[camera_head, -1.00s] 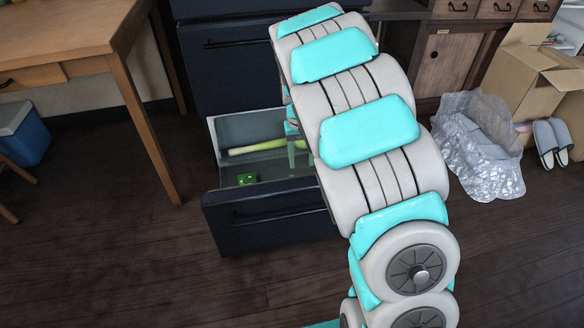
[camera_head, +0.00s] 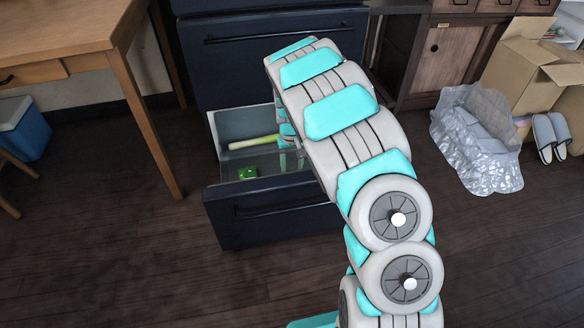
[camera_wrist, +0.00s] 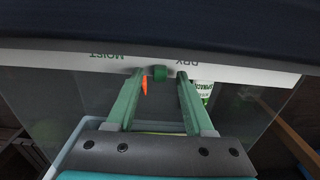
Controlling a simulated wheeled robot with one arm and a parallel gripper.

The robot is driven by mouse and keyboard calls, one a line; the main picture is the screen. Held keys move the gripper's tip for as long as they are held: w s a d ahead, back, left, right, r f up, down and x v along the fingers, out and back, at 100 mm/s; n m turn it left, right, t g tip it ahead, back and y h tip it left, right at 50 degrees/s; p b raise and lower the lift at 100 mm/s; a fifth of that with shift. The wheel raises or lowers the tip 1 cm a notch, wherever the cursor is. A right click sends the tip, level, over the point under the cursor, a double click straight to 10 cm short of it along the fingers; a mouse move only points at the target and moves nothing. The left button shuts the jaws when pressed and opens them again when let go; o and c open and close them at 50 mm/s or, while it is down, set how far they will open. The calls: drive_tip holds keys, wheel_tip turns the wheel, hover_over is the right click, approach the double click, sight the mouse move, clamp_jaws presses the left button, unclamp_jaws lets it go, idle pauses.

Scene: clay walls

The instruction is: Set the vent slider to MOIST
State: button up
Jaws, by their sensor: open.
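The vent slider's green knob (camera_wrist: 160,73) sits on a white strip (camera_wrist: 60,57) in the wrist view. The strip carries the upside-down labels MOIST (camera_wrist: 107,56) on the left and DRY (camera_wrist: 187,62) on the right. The knob stands between them, nearer DRY. My gripper (camera_wrist: 160,81) is open, with one green finger on each side of the knob; I cannot tell if either touches it. In the head view, my gripper end reaches into the open drawer (camera_head: 270,222), largely hidden by my arm, and the slider cannot be made out.
The drawer holds a leek (camera_head: 253,142), a small green item (camera_head: 247,174), an orange thing (camera_wrist: 144,86) and a spinach packet (camera_wrist: 203,90). A wooden table (camera_head: 70,30) stands left; plastic wrap (camera_head: 476,140) and a carton (camera_head: 530,65) lie right. Floor in front is clear.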

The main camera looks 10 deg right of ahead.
drive_tip(key=shift+f, duration=0.35)
drive_tip(key=shift+c, duration=0.2)
clamp_jaws()
idle(1.0)
